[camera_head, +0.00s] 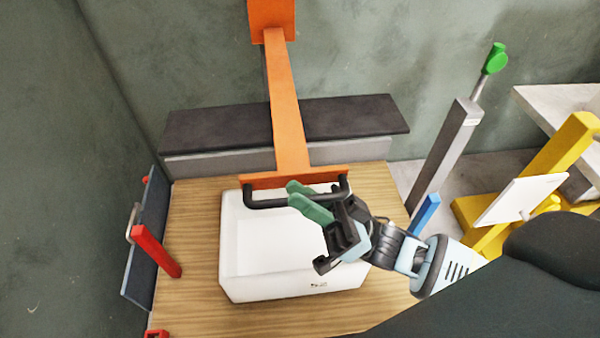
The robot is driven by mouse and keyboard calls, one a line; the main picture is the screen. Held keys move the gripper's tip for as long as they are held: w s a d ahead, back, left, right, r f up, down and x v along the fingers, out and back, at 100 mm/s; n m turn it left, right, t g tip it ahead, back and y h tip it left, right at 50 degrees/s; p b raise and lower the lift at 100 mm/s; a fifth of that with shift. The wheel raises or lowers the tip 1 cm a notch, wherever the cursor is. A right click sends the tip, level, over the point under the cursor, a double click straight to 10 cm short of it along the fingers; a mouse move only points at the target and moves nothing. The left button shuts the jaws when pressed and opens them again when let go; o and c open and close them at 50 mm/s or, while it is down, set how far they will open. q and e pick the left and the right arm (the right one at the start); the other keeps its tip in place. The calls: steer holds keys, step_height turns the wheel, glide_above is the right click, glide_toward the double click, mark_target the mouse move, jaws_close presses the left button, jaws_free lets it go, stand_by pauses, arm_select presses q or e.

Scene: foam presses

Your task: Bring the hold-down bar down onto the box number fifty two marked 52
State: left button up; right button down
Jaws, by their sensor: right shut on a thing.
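The white box (235,275) is open at the top and stands on the wooden table. A small dark mark sits low on its front, too small to read. The orange hold-down bar (287,115) runs from the wall towards me. Its crosspiece (262,181) with a black handle (262,203) overlaps the box's back part in the picture. I cannot tell whether it touches the box. My right gripper (302,200), with green fingertips, is shut on the handle near its right end. My left gripper is out of view.
The wooden table (190,250) has bare room left of the box. A blue panel with a red lever (156,251) stands at its left edge. A dark shelf (210,133) lies behind. A grey post with a green knob (495,58) and a yellow frame (560,145) stand right.

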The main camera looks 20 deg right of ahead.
step_height(320, 180, down, 7)
steer(key=b, duration=0.3)
steer(key=shift+r, duration=0.15)
steer(key=c, duration=1.7)
jaws_free()
steer(key=shift+b+v, duration=0.85)
steer(key=shift+v, duration=3.1)
steer(key=shift+r, duration=0.1)
